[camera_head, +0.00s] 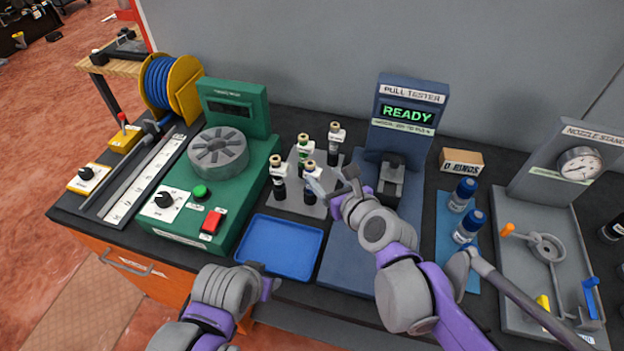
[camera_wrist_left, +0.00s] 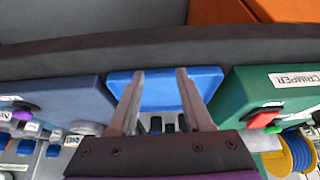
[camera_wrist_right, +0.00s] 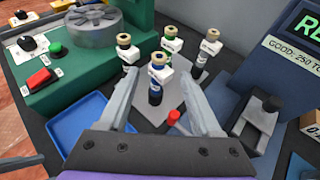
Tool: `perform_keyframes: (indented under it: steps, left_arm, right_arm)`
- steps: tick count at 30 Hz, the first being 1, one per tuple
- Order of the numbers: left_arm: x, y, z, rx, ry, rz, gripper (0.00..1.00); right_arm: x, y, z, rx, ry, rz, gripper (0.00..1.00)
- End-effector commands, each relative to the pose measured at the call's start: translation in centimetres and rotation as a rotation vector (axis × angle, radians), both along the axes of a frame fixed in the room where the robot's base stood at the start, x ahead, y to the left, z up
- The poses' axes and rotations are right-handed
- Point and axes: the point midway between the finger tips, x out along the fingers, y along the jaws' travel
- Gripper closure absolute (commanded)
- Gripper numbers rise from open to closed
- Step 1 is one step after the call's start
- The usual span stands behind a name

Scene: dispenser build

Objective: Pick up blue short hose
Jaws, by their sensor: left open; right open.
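Several short upright hoses with brass tops and white tags stand on a grey plate (camera_head: 313,207). The nearest one in the right wrist view (camera_wrist_right: 155,93) has a dark blue body and stands between my right gripper's fingers, apart from them as far as I can tell. In the head view its top (camera_head: 309,165) shows, with its lower part partly hidden by a fingertip. My right gripper (camera_head: 332,184) is open and empty at the plate's right side. My left gripper (camera_head: 262,276) is open and empty near the front of the blue tray (camera_head: 280,249).
The green crimper (camera_head: 236,168) stands left of the plate, the blue pull tester (camera_head: 408,120) right. A yellow reel (camera_head: 183,95) of blue hose is at the back left. Blue-capped bottles (camera_head: 464,193) and a nozzle stand (camera_head: 545,270) are at right. The tray is empty.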

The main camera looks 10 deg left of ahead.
Motion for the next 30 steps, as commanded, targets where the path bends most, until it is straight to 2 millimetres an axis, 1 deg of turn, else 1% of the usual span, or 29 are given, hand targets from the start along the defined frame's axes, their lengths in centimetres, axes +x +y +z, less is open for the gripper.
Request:
perform_keyframes:
  steps: [3, 6, 14, 22, 25, 30]
  left_arm:
    - [-0.1, 0.0, -0.2, 0.000, 0.001, 0.000, 0.50]
    - [-0.1, 0.0, -0.2, 0.000, 0.001, 0.000, 0.50]
    - [0.0, 0.0, -0.1, 0.000, 0.001, 0.000, 0.50]
    - [0.0, 0.0, 0.1, 0.000, -0.001, 0.000, 0.50]
    - [0.1, 0.0, 0.2, 0.000, -0.001, 0.000, 0.50]
    - [0.0, 0.0, 0.1, 0.000, -0.001, 0.000, 0.50]
  right_arm:
    - [1.4, 1.2, -0.8, -0.002, -0.002, 0.002, 0.35]
    - [2.3, 1.9, -1.3, -0.003, -0.002, 0.002, 0.35]
    - [3.5, 2.9, -2.0, -0.003, -0.002, 0.002, 0.35]
    - [6.0, 4.9, -3.6, -0.005, -0.003, 0.002, 0.35]
    - [6.5, 5.3, -3.9, -0.005, -0.003, 0.002, 0.35]
    - [6.6, 5.4, -4.0, -0.005, -0.002, 0.001, 0.35]
